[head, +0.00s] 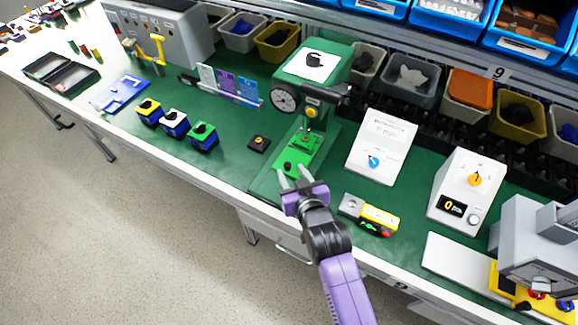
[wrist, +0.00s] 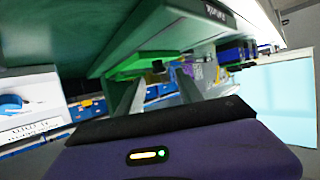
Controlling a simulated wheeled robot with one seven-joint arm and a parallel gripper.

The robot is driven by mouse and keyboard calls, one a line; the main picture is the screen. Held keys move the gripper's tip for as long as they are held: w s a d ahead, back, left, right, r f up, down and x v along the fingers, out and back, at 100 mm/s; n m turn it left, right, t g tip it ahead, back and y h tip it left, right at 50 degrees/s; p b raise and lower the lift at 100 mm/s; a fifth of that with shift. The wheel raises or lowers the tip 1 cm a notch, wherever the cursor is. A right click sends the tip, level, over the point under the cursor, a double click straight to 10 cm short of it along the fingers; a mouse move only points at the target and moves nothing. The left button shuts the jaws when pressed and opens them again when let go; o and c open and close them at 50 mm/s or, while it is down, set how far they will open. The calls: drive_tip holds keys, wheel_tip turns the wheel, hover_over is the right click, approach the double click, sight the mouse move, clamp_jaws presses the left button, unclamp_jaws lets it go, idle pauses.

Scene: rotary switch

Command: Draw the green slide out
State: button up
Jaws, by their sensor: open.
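The green slide (head: 302,147) lies low in the base of a green press-like machine with a dial, near the middle of the bench. A small black knob (head: 288,166) sits at its front end. In the wrist view the slide (wrist: 135,65) and its knob (wrist: 158,67) appear just beyond my fingertips, with the scene tilted. My gripper (head: 295,177) is open and empty at the bench's front edge, its fingers pointing toward the knob. In the wrist view the fingers (wrist: 160,82) stand apart on either side of the knob, which looks short of them.
A yellow and grey box (head: 370,215) with a red button lies just right of my gripper. White panels with knobs (head: 382,147) stand further right. Small coloured blocks (head: 174,123) stand left.

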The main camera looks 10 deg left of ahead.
sight(288, 166)
drive_tip(key=shift+x, duration=1.9)
clamp_jaws()
